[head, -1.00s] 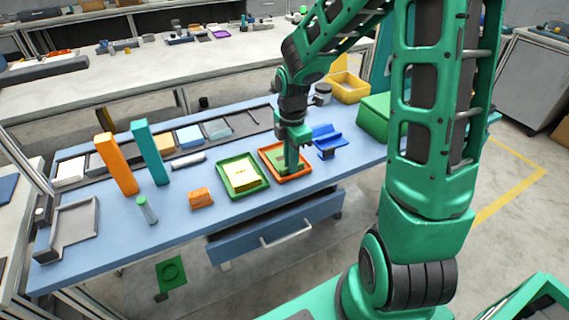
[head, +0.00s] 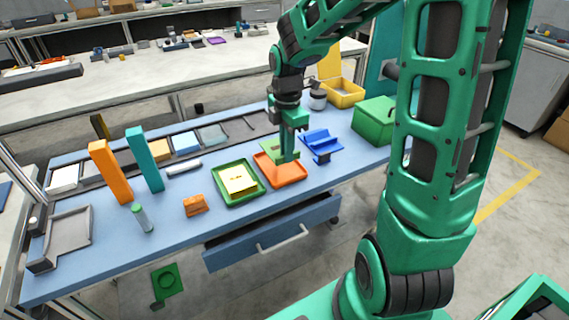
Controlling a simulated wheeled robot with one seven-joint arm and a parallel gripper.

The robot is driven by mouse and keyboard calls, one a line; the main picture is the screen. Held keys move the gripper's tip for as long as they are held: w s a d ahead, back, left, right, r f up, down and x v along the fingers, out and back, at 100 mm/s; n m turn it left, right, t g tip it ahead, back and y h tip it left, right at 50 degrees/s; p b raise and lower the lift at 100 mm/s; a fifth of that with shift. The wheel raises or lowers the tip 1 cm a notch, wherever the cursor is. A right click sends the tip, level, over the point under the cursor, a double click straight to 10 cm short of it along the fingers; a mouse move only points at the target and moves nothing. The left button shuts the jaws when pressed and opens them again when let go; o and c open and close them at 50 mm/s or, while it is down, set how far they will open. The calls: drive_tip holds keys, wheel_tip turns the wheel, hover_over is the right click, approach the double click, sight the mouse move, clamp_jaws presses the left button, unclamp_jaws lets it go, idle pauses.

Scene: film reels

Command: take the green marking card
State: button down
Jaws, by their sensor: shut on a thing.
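My gripper (head: 289,157) points down over the orange tray (head: 291,177) on the blue workbench. It is shut on the green marking card (head: 272,148), a flat green piece that shows at the left of the fingers. The card looks raised above the tray's far side. The fingers hide part of the card, so the exact grip is hard to see. The visible floor of the orange tray looks bare.
A green tray (head: 219,187) with a pale yellow stack (head: 238,181) stands to the left. A blue stand (head: 321,143) is close on the right, with a green box (head: 374,121) beyond it. An open drawer (head: 270,240) juts out below the bench front.

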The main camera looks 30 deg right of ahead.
wheel_tip(320, 180, up, 22)
drive_tip(key=shift+f, duration=0.15)
idle(0.4)
